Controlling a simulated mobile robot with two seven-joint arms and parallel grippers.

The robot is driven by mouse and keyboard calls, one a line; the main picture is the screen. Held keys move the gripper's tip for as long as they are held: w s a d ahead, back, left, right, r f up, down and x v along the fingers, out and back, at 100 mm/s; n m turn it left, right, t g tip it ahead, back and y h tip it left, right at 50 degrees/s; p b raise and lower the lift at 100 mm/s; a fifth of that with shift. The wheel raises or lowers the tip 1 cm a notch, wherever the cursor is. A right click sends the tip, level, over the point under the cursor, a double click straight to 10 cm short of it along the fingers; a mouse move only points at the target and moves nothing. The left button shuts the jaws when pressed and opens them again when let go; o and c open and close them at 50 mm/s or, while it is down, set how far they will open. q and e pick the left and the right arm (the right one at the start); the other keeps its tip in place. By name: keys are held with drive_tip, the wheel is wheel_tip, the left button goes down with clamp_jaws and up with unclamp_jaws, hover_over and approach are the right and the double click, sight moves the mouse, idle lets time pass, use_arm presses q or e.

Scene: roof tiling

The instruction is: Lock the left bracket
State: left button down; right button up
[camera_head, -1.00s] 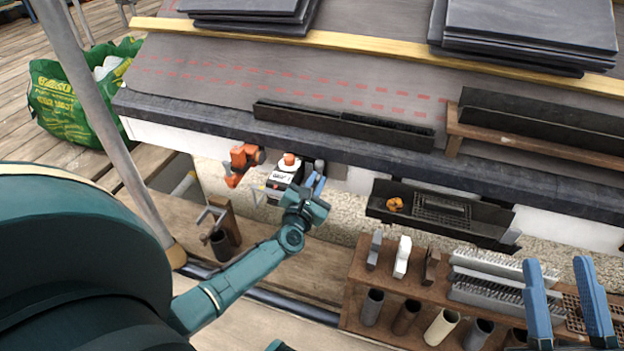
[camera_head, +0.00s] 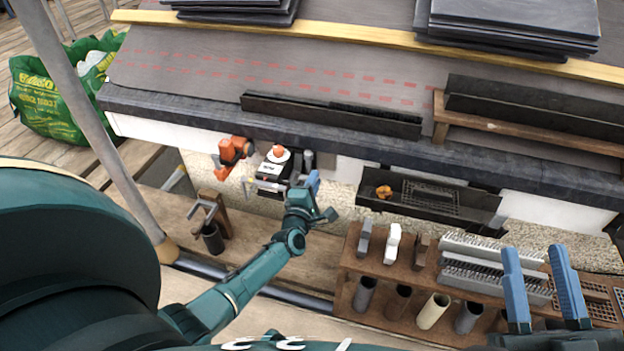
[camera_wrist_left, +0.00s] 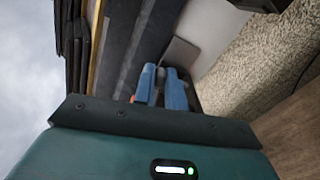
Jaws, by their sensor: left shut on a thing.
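The left bracket is a small grey piece (camera_head: 308,160) on the white board under the eave, right of a black box-like tool with an orange cap (camera_head: 273,172). My left gripper (camera_head: 313,183) is up against its lower end with blue fingers close together. In the left wrist view the fingers (camera_wrist_left: 162,88) are nearly parallel with a narrow gap, and a grey plate (camera_wrist_left: 181,54) shows just beyond the tips. The gripped part is mostly hidden by the fingers. My right gripper (camera_head: 543,288) is open and empty at lower right, above the wooden rack.
An orange tool (camera_head: 232,155) sits left of the black one. A dark tray (camera_head: 470,208) with an orange item hangs to the right. A wooden rack (camera_head: 345,285) with tubes stands below it. A grey pole (camera_head: 85,110) crosses the left side.

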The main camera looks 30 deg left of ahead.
use_arm(q)
drive_tip(key=shift+f+m, duration=0.45)
drive_tip(key=shift+m, duration=0.75)
drive_tip(key=c, duration=1.4)
unclamp_jaws()
drive_tip(key=shift+c, duration=0.2)
